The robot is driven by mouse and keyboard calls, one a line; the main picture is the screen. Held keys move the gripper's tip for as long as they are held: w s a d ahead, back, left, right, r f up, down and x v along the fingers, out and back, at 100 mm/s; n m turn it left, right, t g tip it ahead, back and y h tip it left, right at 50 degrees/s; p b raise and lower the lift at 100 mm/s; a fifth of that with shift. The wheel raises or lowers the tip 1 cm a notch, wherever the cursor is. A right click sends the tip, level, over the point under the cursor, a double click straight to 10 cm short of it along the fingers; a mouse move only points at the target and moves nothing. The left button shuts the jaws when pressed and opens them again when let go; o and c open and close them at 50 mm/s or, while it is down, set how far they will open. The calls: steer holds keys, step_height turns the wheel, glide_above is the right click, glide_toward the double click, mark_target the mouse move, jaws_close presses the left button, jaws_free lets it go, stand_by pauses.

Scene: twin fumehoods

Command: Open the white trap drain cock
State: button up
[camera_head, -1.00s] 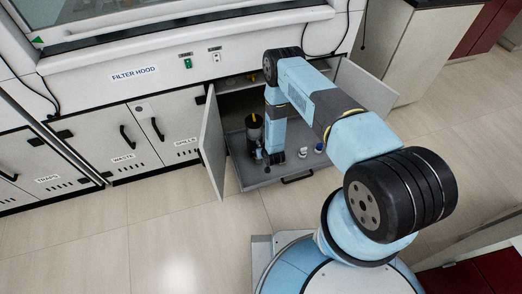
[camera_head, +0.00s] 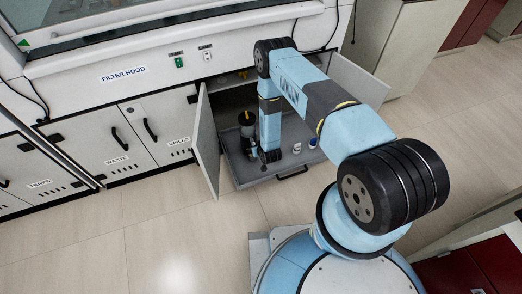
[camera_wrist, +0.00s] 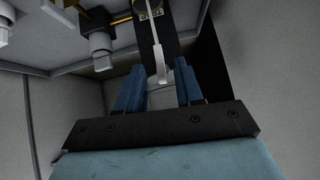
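In the wrist view a thin white lever (camera_wrist: 158,62), which looks like the white drain cock, hangs from a round fitting (camera_wrist: 150,7) at the top on a dark upright part. In the head view my gripper (camera_head: 271,155) points down inside the pulled-out grey drawer; the lever is not discernible there.
A black cylinder with a yellow top (camera_head: 247,131) stands left of my arm in the drawer (camera_head: 285,171). Small white (camera_head: 297,148) and blue (camera_head: 312,143) items stand to the right. Open cabinet doors flank the drawer, the left one (camera_head: 206,145) close. Floor in front is clear.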

steer(key=v, duration=1.1)
